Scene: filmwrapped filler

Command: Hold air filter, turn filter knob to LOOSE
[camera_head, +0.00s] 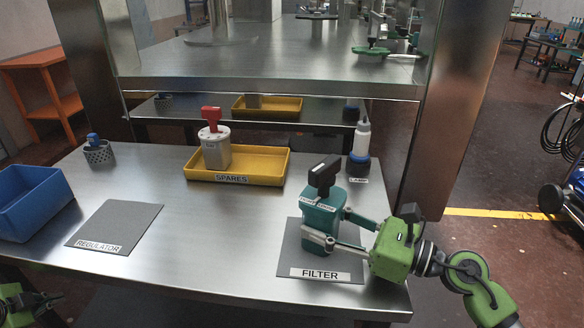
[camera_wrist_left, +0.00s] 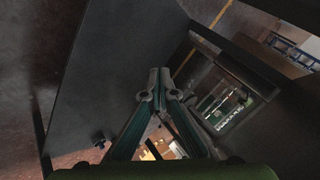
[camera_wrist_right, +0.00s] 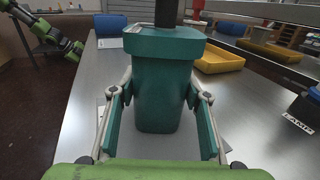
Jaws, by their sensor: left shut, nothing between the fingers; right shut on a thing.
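The air filter (camera_head: 321,217) is a teal body with a black knob (camera_head: 324,175) on top. It stands upright on the grey mat labelled FILTER (camera_head: 290,262) at the table's front right. My right gripper (camera_head: 336,227) is shut on the filter's body from the right side. In the right wrist view its fingers press both sides of the filter (camera_wrist_right: 165,80). The knob's marking is too small to read. My left gripper (camera_wrist_left: 158,80) is shut and empty; in the head view only part of my left arm shows at the bottom left corner, below the table edge.
A yellow SPARES tray (camera_head: 262,166) holds a grey unit with a red knob (camera_head: 211,116). A bottle on a dark base (camera_head: 361,145) stands behind the filter. A blue bin (camera_head: 30,203), a mesh cup (camera_head: 99,153) and an empty REGULATOR mat (camera_head: 115,226) are left. The table's middle is clear.

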